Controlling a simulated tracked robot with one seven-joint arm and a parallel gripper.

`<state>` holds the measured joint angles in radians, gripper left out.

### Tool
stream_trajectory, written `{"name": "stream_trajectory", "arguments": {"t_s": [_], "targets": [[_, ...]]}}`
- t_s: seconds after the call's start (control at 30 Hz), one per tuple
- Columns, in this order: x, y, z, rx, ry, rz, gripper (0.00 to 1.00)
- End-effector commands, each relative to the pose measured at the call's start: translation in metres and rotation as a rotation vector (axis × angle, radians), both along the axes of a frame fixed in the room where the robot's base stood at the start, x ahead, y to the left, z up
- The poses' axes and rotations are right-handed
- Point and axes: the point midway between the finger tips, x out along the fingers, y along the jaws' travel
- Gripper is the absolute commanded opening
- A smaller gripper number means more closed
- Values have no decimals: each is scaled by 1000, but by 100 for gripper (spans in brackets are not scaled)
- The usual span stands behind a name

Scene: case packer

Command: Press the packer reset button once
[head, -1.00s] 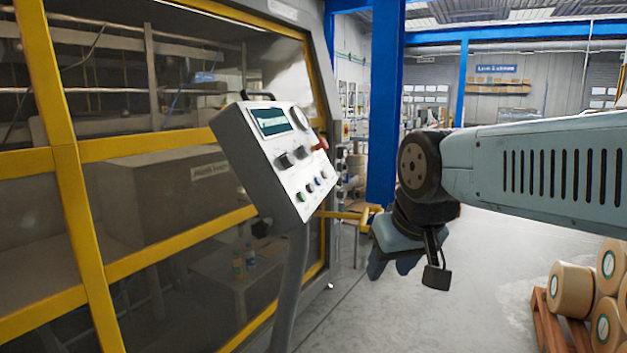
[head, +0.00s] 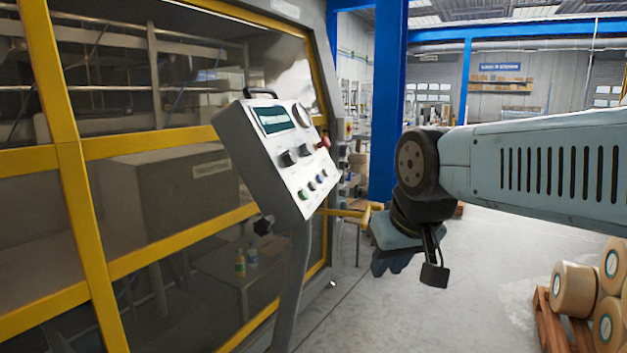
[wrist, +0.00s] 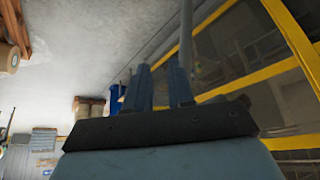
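The control panel (head: 268,168) stands on a grey post in front of the case packer, left of centre in the head view. Its tilted white face has a screen (head: 272,120), dark knobs (head: 288,158), a red knob (head: 322,142) and a bottom row of small coloured buttons (head: 311,186). Labels are too small to read, so I cannot tell which is reset. My gripper (head: 391,267) hangs to the right of the panel and lower, apart from it. In the wrist view its two blue fingers (wrist: 160,78) stand apart with nothing between them.
The case packer's yellow-framed windows (head: 72,190) fill the left. A yellow bar (head: 345,212) juts out behind the panel, near my gripper. A blue column (head: 386,110) stands behind. Rolls (head: 574,289) lie on a pallet at right. The floor (head: 470,290) between is clear.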

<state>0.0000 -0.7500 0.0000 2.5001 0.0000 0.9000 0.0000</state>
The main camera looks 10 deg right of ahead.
Motion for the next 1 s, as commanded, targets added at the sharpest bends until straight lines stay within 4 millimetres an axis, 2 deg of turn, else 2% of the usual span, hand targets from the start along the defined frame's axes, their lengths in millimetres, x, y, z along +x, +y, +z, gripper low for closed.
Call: {"name": "stream_trajectory", "arguments": {"t_s": [0.03,0.23,1.0], "targets": [[0,0,0,0,0,0,18],[0,0,0,0,0,0,0],[0,0,0,0,0,0,0]]}}
